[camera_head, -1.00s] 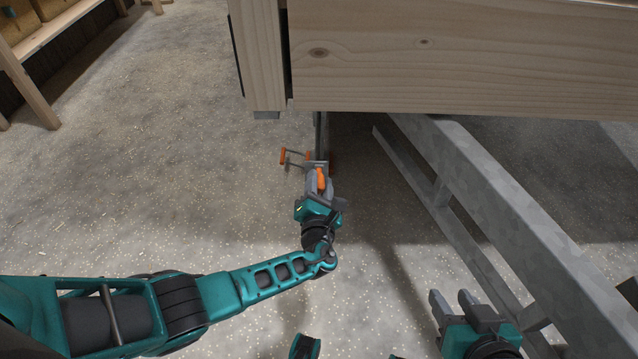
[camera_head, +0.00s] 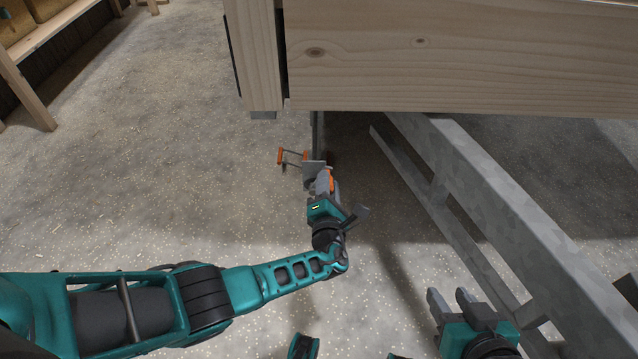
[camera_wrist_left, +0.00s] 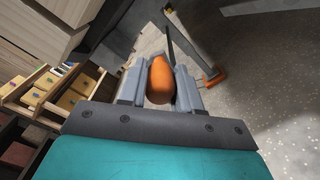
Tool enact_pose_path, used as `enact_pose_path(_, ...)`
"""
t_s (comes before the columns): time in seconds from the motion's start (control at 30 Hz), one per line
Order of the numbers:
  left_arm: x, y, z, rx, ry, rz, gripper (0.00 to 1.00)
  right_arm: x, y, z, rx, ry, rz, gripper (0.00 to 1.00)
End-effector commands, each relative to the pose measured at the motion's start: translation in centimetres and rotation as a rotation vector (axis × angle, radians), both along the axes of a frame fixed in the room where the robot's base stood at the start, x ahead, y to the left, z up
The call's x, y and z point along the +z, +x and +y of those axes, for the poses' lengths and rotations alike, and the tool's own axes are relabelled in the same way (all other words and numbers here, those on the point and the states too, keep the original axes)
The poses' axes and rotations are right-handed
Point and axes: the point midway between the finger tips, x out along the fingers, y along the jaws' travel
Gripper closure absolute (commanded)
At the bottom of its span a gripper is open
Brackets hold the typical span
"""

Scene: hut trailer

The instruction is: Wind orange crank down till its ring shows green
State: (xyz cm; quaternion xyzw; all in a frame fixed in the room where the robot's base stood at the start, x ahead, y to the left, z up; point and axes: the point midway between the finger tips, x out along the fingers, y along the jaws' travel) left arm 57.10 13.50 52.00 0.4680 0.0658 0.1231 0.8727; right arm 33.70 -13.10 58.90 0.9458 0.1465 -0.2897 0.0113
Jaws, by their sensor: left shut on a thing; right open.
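The orange crank knob (camera_head: 331,181) shows under the trailer's front edge, by a thin upright post (camera_head: 317,135). My left gripper (camera_head: 325,184) is shut around this knob; in the left wrist view the knob (camera_wrist_left: 160,80) sits between the two grey fingers (camera_wrist_left: 160,88). I cannot make out a ring or its colour in either view. My right gripper (camera_head: 452,297) is open and empty at the lower right, well away from the crank.
A second orange-ended handle (camera_head: 281,156) sticks out left of the post; it also shows in the left wrist view (camera_wrist_left: 213,78). The wooden trailer wall (camera_head: 460,60) overhangs the back. A grey metal frame beam (camera_head: 480,185) runs along the right. Speckled floor is clear at left.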

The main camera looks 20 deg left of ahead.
Motion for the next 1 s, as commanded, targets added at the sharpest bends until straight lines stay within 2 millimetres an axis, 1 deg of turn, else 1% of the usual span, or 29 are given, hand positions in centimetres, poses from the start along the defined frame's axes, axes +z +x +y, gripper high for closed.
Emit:
enact_pose_path(0.1,-0.31,0.33,-0.70,0.001,0.086,0.025,1.00,-0.02,0.00,0.00,0.000,0.000,0.000,0.57)
enact_pose_path(0.23,-0.55,0.43,-1.10,0.001,0.142,0.041,1.00,-0.03,-0.01,-0.01,0.000,0.000,0.000,0.57)
enact_pose_path(0.67,-0.64,0.46,-1.23,0.001,0.169,0.048,1.00,-0.03,-0.01,-0.02,0.000,0.000,0.001,0.57)
enact_pose_path(0.7,-0.64,0.46,-1.23,0.001,0.169,0.048,0.65,-0.03,-0.01,-0.02,0.000,0.000,0.001,0.57)
enact_pose_path(0.93,-0.66,0.42,-1.26,0.001,0.169,0.048,0.43,-0.03,-0.02,-0.02,0.000,0.000,0.001,0.57)
enact_pose_path(1.0,-0.67,0.42,-1.26,0.001,0.169,0.048,0.42,-0.03,-0.02,-0.02,0.000,0.000,0.001,0.57)
